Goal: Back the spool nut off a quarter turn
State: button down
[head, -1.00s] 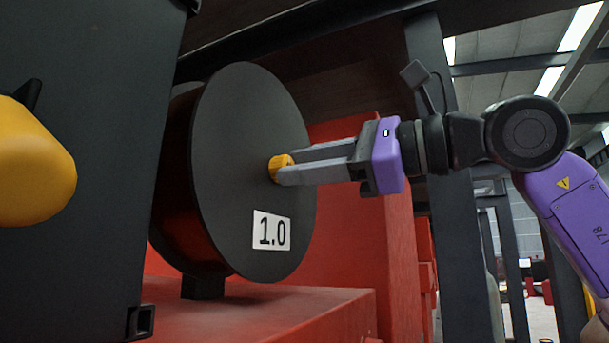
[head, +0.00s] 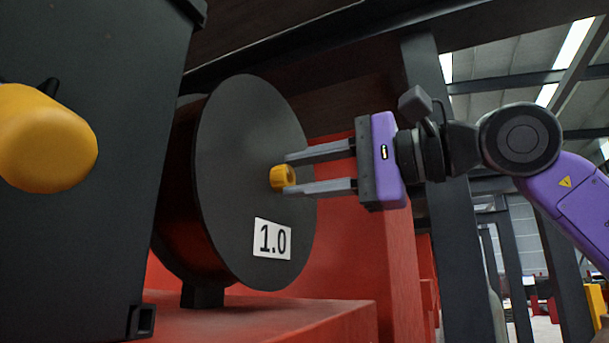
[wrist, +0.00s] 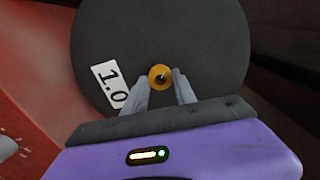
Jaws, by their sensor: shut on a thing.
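The spool (head: 245,215) is a large dark disc with a white "1.0" label, facing right in the head view. The yellow spool nut (head: 281,178) sits at its centre, and it also shows in the wrist view (wrist: 159,77). My gripper (head: 291,174) reaches in from the right and is shut on the nut. One finger is above the nut and one below it in the head view. In the wrist view the fingertips flank the nut on both sides. Small parts of the nut's rim are hidden by the fingertips.
The spool rests over a red base (head: 290,310), with a red panel (head: 350,240) behind. A dark cabinet (head: 90,220) with a rounded yellow part (head: 45,140) stands at left. A dark post (head: 445,180) rises behind my wrist.

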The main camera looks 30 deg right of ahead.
jog(key=shift+a, duration=0.1)
dwell(0.4)
jog(key=c, duration=1)
grip_release()
jog(key=shift+s, duration=0.15)
jog(key=b+v, duration=0.1)
jog(key=v, duration=0.6)
jog(key=shift+s+d+b, duration=0.25)
jog(key=shift+d+b, duration=0.05)
